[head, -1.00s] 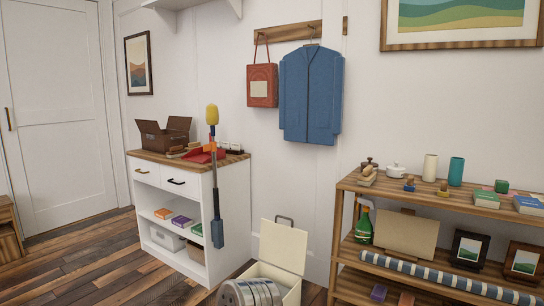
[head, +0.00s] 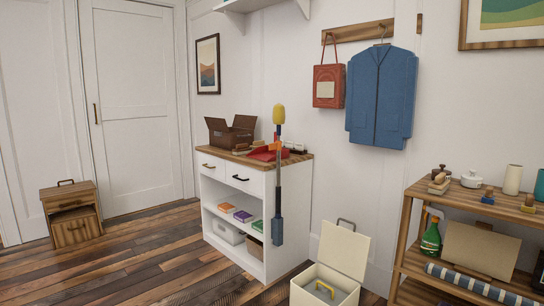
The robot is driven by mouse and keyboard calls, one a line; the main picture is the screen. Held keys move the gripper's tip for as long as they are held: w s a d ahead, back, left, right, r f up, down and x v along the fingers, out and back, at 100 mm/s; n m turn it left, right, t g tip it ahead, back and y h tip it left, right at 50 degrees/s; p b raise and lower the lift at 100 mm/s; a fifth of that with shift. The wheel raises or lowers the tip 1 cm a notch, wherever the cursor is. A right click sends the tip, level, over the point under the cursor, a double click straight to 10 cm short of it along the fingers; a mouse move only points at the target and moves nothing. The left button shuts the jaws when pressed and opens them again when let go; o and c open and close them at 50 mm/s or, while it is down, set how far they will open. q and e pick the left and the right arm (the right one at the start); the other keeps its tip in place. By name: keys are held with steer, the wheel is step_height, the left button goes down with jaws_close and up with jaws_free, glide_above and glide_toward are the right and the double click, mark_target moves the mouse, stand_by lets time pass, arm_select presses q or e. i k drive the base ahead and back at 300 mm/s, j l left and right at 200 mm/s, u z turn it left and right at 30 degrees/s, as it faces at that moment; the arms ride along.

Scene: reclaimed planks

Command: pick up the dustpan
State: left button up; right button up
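The red dustpan (head: 262,154) appears to lie on the wooden top of the white cabinet (head: 226,152), near its right end. It is small in the head view, and a tall upright tool (head: 278,175) with a yellow head and a blue lower end partly covers it. Neither of my grippers shows in the head view.
An open brown box (head: 232,133) stands on the cabinet behind the dustpan. An open cream bin (head: 325,280) stands on the floor to the cabinet's right. A wooden shelf (head: 450,200) is at right. The plank floor (head: 150,265) is clear in front left.

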mark_target(263, 153)
steer(key=i+j+z, duration=0.4)
steer(key=i+j, duration=0.8)
steer(key=j, duration=0.15)
